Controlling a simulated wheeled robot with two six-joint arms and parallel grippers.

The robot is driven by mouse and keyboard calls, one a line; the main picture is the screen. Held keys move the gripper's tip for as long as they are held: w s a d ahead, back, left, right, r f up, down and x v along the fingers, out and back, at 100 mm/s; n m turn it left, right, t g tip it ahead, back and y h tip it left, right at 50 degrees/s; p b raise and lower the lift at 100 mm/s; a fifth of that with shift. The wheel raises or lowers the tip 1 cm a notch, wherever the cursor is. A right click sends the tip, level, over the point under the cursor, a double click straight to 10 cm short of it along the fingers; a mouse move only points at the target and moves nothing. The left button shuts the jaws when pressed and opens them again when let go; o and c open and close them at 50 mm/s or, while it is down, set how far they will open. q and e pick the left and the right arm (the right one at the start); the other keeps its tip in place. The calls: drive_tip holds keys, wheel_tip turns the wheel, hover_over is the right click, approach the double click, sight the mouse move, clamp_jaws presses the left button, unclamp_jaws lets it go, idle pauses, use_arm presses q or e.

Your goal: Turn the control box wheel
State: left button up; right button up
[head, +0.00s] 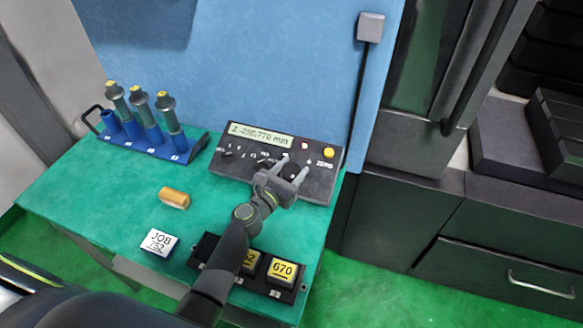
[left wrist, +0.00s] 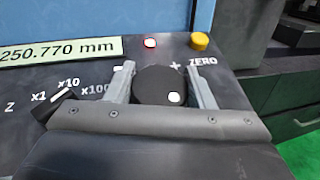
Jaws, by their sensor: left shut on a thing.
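The control box (head: 230,160) is a dark box at the back right of the green table, with a lit display (head: 262,135) reading about 250.770 mm. Its black round wheel (left wrist: 160,85) has a white dot at its lower right in the left wrist view. My left gripper (head: 288,168) is at the wheel, with one finger on each side, shut on it; the left wrist view also shows these fingers (left wrist: 162,88). The wheel is partly hidden by the gripper in the head view. My right gripper is not in view.
A red button (left wrist: 150,43) and a yellow ZERO button (left wrist: 199,41) sit behind the wheel. A selector knob (left wrist: 58,102) is left of it.

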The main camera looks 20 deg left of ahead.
use_arm(q)
drive_tip(key=shift+m+g+h, duration=0.8)
drive_tip(key=shift+m+h, duration=0.8)
drive_tip(key=shift+m, duration=0.1)
drive_tip(key=o, duration=0.9)
drive_tip(key=shift+o, duration=0.2)
drive_tip(key=shift+s, duration=0.15)
drive_tip(key=b+v, duration=0.3)
drive_tip(key=v, duration=1.3)
drive_tip(key=shift+s+a, duration=0.15)
drive_tip(key=shift+a, duration=0.05)
drive_tip(key=shift+s+a+r+b, duration=0.1)
drive_tip(key=shift+s+a+b, duration=0.05)
drive_tip(key=shift+s+b, duration=0.2)
